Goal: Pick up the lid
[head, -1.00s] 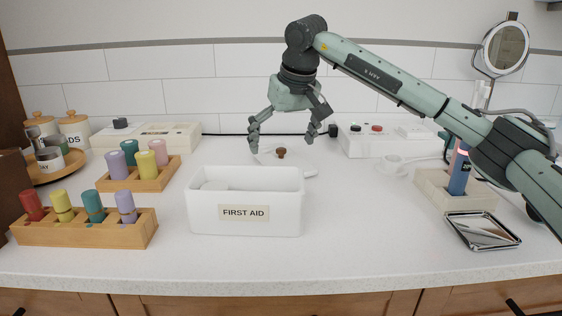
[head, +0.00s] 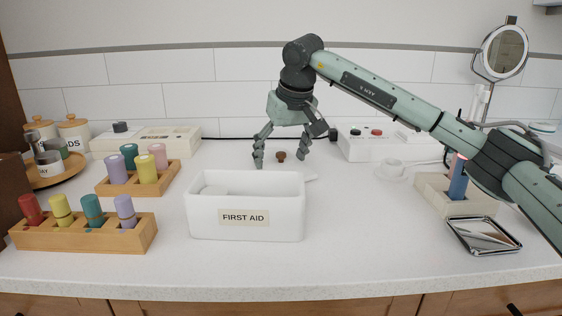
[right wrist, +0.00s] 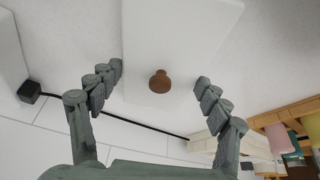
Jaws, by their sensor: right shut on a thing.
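The lid (right wrist: 185,35) is a flat white panel with a round brown knob (right wrist: 160,80), seen in the right wrist view. In the head view the knob (head: 281,156) shows behind the white FIRST AID box (head: 275,220), which hides most of the lid; a pale edge (head: 311,178) shows at right. My right gripper (head: 281,162) points down behind the box. In the right wrist view its fingers (right wrist: 160,77) stand at the lid's two sides, with the knob between them, and are shut on the lid. My left gripper is out of view.
Wooden racks with coloured cylinders (head: 85,231) stand at left. White boxes (head: 365,143) line the wall behind. Counter right of the FIRST AID box is clear.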

